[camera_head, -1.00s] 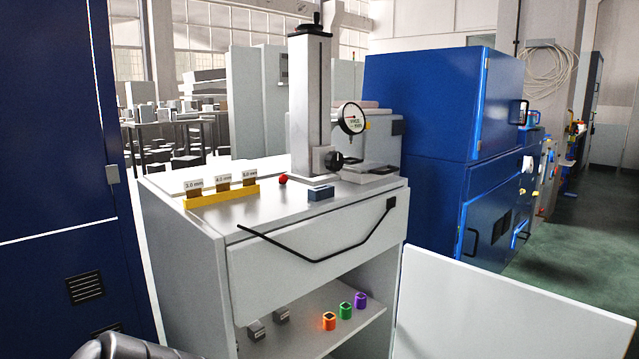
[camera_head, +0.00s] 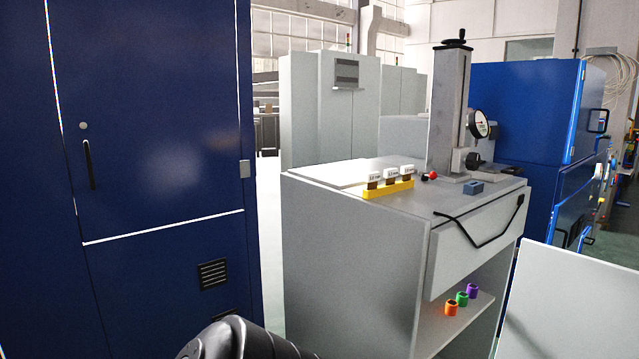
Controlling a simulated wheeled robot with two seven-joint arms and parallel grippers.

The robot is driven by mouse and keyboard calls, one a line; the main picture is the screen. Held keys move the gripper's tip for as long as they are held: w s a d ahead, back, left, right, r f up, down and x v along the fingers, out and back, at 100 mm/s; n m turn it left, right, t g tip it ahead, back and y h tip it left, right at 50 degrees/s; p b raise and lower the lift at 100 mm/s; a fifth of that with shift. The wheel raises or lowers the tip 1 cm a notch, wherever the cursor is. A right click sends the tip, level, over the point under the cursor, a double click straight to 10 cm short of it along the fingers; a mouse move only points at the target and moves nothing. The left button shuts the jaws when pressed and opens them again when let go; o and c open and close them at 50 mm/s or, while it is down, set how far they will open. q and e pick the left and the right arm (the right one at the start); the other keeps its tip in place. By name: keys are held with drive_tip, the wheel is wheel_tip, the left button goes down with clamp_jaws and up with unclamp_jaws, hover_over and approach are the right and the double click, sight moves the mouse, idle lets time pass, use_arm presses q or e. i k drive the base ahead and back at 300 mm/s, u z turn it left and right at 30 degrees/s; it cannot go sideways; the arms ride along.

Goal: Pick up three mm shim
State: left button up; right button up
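Neither gripper is in view, and nothing touches the shims. A dark rounded part of my own body shows at the bottom edge.
The grey cabinet (camera_head: 345,250) has a drawer with a black handle and an open lower shelf with orange, green and purple rings. On top are a dial gauge stand (camera_head: 447,110), a red ball and a small blue block (camera_head: 473,187). A tall blue locker (camera_head: 150,130) fills the left.

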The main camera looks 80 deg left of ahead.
sight(371, 178)
drive_tip(key=k, duration=0.2)
drive_tip(key=u, duration=1.5)
